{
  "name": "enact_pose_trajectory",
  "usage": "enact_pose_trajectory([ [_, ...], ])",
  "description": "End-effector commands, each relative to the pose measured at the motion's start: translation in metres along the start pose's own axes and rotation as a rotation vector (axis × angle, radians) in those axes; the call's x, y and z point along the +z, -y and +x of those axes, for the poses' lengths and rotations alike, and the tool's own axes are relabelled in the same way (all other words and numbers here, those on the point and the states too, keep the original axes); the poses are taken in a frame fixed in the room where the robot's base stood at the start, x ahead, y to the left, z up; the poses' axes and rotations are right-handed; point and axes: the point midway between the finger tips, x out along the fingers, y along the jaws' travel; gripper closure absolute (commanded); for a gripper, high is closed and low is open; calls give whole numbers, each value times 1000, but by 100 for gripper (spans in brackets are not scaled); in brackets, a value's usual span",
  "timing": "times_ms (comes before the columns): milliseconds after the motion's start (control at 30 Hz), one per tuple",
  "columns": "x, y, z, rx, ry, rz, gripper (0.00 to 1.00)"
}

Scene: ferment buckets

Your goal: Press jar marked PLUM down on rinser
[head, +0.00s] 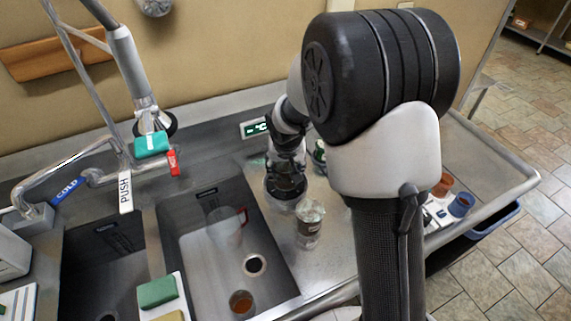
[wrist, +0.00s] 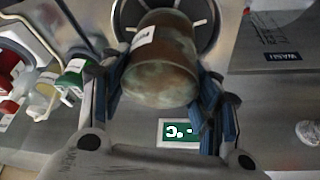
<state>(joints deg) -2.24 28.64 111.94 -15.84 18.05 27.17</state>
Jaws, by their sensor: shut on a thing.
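My gripper (wrist: 163,78) is shut on a brown-green mottled jar (wrist: 160,62), one blue-padded finger on each side. A white label (wrist: 143,38) shows on the jar's side, but its writing is too small to read. A dark round rinser (wrist: 207,30) with pale spokes lies behind the jar in the wrist view, partly covered by it. Whether the jar touches the rinser cannot be told. In the head view my gripper (head: 285,182) is at the right edge of the sink; the held jar is not clearly seen there.
A clear jar (head: 310,222) with a pale top stands on the steel counter close to my gripper. The sink (head: 195,265) holds a clear vessel (head: 226,228) and an amber cup (head: 241,303). Orange (head: 443,185) and blue (head: 461,204) cups stand right.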

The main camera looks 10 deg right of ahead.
Motion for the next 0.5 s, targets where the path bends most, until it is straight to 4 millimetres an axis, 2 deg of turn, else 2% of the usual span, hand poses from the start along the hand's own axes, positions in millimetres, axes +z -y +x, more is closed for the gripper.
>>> enact_pose_trajectory([
  [500,3,0,7,0,-1,0,72],
])
